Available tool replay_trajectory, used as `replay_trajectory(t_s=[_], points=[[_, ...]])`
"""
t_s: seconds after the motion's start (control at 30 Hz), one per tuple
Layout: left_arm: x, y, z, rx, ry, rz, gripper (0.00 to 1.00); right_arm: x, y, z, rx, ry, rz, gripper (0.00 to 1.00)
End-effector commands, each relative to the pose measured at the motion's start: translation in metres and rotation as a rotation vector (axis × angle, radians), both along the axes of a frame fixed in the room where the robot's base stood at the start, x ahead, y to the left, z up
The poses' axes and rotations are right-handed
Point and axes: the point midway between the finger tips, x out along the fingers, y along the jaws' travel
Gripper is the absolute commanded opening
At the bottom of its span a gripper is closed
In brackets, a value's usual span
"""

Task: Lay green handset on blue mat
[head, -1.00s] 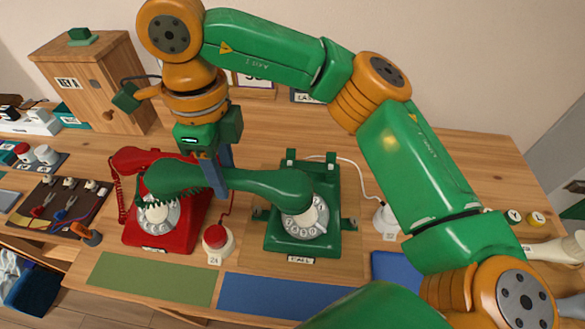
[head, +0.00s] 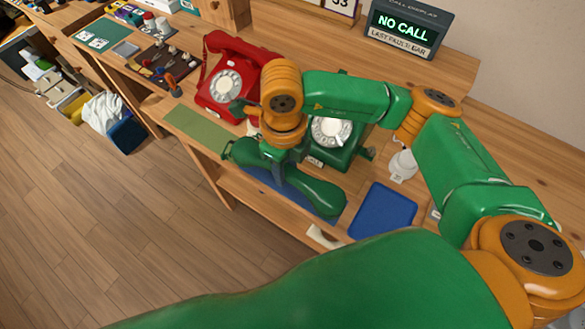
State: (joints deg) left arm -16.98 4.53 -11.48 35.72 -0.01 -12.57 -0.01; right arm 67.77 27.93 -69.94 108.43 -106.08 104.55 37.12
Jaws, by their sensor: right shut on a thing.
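The green handset (head: 319,194) is in my right gripper (head: 279,173), which is shut around its middle. The handset lies lengthwise above the blue mat (head: 274,187) and hides most of it. I cannot tell whether it touches the mat. The green dial phone (head: 345,150) stands just behind, partly hidden by my right arm. My left gripper is not in view.
A red dial phone (head: 226,84) with its red handset stands to the left, behind an olive-green mat (head: 197,130). A blue tray-like pad (head: 383,211) lies to the right. A white-based object (head: 402,166) stands behind it. A display (head: 407,30) reads NO CALL.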

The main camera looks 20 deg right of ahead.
Motion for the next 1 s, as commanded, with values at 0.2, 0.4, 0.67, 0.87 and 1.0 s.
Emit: replay_trajectory(t_s=[0.2,0.4,0.67,0.87,1.0], points=[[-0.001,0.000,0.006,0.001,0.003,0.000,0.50,0.016,-0.018,-0.028,0.000,0.001,-0.003,0.00],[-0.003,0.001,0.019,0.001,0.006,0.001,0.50,0.018,-0.020,-0.060,0.001,0.001,0.001,0.00],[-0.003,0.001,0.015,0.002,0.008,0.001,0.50,0.019,-0.019,-0.064,0.002,-0.002,0.001,0.00],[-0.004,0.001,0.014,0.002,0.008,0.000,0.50,0.018,-0.019,-0.066,0.001,-0.002,0.001,0.69],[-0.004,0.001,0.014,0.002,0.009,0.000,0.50,0.018,-0.019,-0.065,0.001,-0.002,0.001,0.69]])
